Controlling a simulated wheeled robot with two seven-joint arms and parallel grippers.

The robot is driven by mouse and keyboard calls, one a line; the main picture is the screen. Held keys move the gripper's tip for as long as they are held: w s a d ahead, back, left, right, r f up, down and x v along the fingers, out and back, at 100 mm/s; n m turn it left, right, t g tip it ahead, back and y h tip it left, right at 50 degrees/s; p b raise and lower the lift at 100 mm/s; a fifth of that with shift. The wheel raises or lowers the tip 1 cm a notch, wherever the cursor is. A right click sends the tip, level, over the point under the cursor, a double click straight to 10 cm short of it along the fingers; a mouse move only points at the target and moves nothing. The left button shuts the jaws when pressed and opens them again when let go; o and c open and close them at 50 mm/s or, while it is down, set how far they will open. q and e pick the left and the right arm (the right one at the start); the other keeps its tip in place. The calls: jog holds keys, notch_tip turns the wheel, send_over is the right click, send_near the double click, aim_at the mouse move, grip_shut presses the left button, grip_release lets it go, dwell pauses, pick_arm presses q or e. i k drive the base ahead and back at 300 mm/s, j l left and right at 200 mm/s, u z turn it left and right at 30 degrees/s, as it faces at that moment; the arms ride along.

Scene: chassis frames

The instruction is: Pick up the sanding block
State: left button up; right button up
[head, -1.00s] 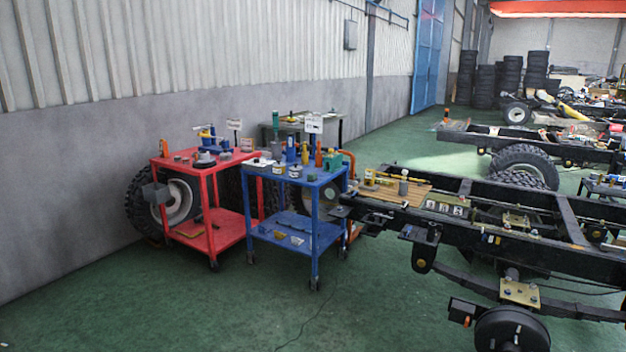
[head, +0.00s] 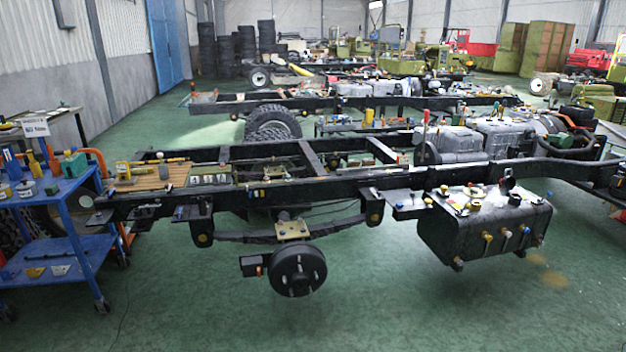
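I cannot make out a sanding block for certain in the head view; the small items on the carts and frames are too small to tell apart. A blue cart (head: 75,222) at the left edge carries several bottles, cans and tools on its top. A wooden board (head: 155,178) with yellow and grey items lies on the left end of the nearest black chassis frame (head: 330,190). Neither of my grippers is in view.
A black tank (head: 485,225) with several small items on top hangs at the frame's near side. A brake drum (head: 298,270) sticks out in front. More chassis frames (head: 300,103) and stacked tyres (head: 245,42) stand behind. The green floor (head: 400,310) in front is clear.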

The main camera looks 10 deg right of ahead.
aim_at(52, 189)
jog(key=u, duration=0.9)
jog(key=i+j+u, duration=0.4)
jog(key=i, duration=0.35)
jog(key=i+u, duration=0.35)
jog(key=i, duration=3.4)
jog(key=i+j+z, duration=0.1)
jog(key=i+z, duration=0.35)
jog(key=i+j+z, duration=0.25)
jog(key=i+z, duration=0.15)
jog(key=i+j+z, duration=0.45)
jog(key=l, duration=0.1)
